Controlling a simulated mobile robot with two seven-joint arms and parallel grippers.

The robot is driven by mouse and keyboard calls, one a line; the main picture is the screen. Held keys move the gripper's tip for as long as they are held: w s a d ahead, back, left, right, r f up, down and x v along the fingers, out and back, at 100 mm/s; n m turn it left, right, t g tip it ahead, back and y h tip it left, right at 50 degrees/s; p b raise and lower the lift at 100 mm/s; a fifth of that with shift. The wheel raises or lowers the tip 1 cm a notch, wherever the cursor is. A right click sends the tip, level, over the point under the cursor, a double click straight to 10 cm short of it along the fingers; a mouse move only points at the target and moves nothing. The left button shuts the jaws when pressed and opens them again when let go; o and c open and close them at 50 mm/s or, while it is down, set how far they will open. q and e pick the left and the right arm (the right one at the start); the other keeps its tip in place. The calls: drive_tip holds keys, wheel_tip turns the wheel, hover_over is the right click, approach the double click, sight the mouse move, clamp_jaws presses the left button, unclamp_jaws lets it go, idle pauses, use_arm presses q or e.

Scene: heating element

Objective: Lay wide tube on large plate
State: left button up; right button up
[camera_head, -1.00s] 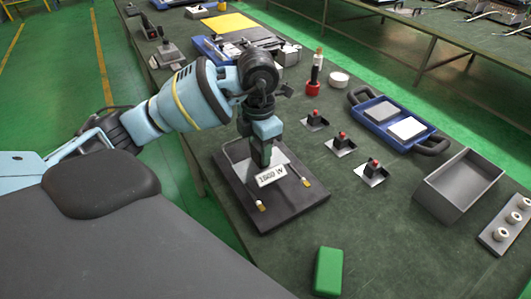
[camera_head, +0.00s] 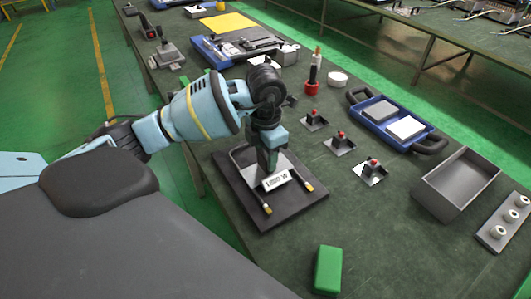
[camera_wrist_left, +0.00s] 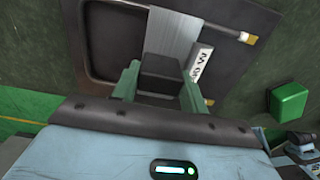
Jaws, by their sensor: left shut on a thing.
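The wide tube (camera_head: 261,199) is a thin grey U-shaped rod with brass-coloured ends, a white "1500 W" label, a light grey cross strip and a black block. It is over the large plate (camera_head: 291,213), a dark square, within its outline; I cannot tell whether they touch. The left wrist view also shows the tube (camera_wrist_left: 222,29) and the plate (camera_wrist_left: 118,42). My left gripper (camera_head: 268,166) points down, shut on the tube's black block, which shows between the fingers (camera_wrist_left: 160,78). The gripper hides part of the tube. My right gripper is not in view.
A green block (camera_head: 328,270) lies in front of the plate. Several small red-topped parts (camera_head: 341,142) stand to the right, with a blue two-handled tray (camera_head: 390,120) and an open grey box (camera_head: 457,184) beyond. The bench around the plate is mostly clear.

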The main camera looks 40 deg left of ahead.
use_arm(q)
drive_tip(key=shift+f, duration=0.1)
drive_tip(key=o, duration=1.4)
drive_tip(key=shift+r, duration=0.2)
wheel_tip(320, 180, up, 7)
drive_tip(key=shift+r, duration=0.15)
